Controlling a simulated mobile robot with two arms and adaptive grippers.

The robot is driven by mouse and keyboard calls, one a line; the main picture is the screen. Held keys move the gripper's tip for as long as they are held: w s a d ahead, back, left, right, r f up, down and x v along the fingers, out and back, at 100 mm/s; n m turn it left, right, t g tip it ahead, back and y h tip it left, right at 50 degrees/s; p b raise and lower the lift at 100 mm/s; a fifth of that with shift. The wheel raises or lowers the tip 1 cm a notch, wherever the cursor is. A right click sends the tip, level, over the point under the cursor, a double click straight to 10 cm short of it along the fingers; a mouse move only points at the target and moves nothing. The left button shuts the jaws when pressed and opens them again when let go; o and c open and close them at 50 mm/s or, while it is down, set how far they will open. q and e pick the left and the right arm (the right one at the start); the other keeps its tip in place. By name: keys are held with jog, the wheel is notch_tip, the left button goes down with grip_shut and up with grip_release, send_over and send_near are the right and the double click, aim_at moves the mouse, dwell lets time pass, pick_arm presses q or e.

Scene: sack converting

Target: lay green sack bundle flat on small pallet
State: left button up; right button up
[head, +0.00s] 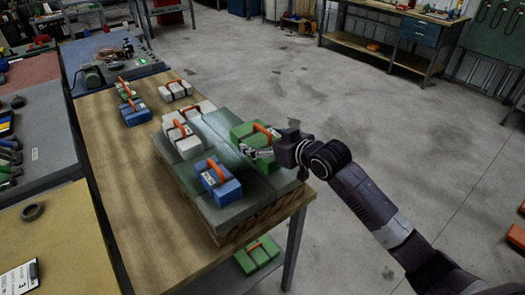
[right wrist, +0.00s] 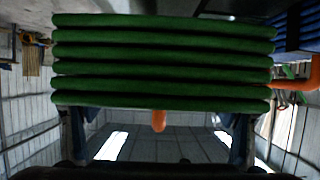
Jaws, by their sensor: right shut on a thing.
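A green sack bundle (head: 247,134) with an orange strap is at the far right corner of the small pallet (head: 257,194), which has a grey-green top. My right gripper (head: 264,149) is shut on this bundle from the right side. In the right wrist view the bundle's stacked green layers (right wrist: 160,62) fill the space ahead of the gripper (right wrist: 158,118), with an orange strap end below them. I cannot tell whether its underside touches the pallet. A blue bundle (head: 219,184) and white bundles (head: 187,140) also sit on the pallet. My left gripper is out of view.
The pallet stands on a wooden table (head: 140,190). Another green bundle (head: 258,256) is below the tabletop. The floor to the right is open.

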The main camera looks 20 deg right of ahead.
jog(key=shift+f, duration=2.3)
jog(key=shift+f, duration=0.1)
jog(key=o, duration=1.3)
jog(key=shift+o, duration=0.2)
jog(key=shift+s+d+r, duration=0.2)
jog(key=shift+s, duration=0.3)
jog(key=b+v, duration=0.1)
jog(key=v, duration=0.8)
jog(key=shift+s+d, duration=0.1)
jog(key=shift+s, duration=0.15)
jog(key=shift+s+d+r, duration=0.2)
jog(key=shift+s+r, duration=0.25)
jog(key=shift+s, duration=0.1)
